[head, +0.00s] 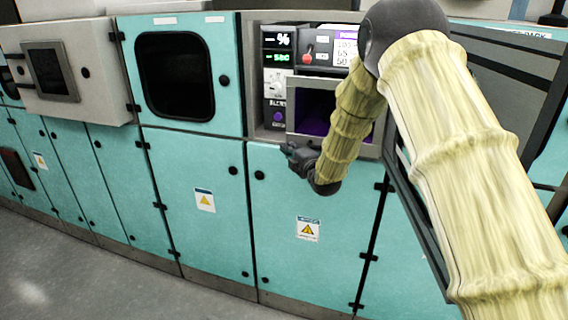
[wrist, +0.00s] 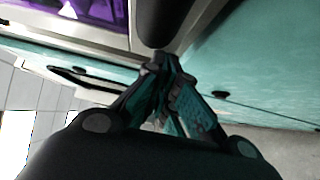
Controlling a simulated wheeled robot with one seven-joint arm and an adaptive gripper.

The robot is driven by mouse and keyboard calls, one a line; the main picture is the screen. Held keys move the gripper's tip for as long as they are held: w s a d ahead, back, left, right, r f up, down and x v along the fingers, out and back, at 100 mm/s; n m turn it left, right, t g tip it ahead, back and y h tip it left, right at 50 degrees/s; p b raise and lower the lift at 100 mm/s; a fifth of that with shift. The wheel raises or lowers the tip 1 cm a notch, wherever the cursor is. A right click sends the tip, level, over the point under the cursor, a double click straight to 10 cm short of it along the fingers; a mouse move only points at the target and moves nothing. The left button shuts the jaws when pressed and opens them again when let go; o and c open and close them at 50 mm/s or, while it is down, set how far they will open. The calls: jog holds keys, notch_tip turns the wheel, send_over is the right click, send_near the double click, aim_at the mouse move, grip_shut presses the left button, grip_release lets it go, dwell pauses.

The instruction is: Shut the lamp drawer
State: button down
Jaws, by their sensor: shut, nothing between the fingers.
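A grey-framed unit with a dark purple-lit opening (head: 308,106), which looks like the lamp drawer, sits in the module bay at the centre of the head view. I cannot tell how far it stands out. My gripper (head: 286,149) is shut and empty at its lower left corner, in front of the top edge of the teal cabinet. My forearm hides the right part of the opening. In the wrist view my gripper's fingers (wrist: 163,62) are together, with the purple-lit opening (wrist: 45,12) and its grey frame at the upper left. Contact cannot be told.
A control panel (head: 277,87) with displays, a dial and a purple knob is left of the opening. A labelled module (head: 320,48) with a red switch is above it. Teal cabinets (head: 300,215) with black knobs run below. Open grey floor (head: 90,280) lies at the lower left.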

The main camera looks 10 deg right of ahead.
jog(key=shift+w+d+b, duration=0.3)
jog(key=shift+w+d, duration=0.05)
jog(key=shift+w, duration=0.35)
jog(key=shift+w+d+b, duration=0.3)
jog(key=shift+w, duration=0.45)
jog(key=shift+w+d+b, duration=0.3)
jog(key=shift+w+d, duration=0.05)
jog(key=shift+w, duration=0.35)
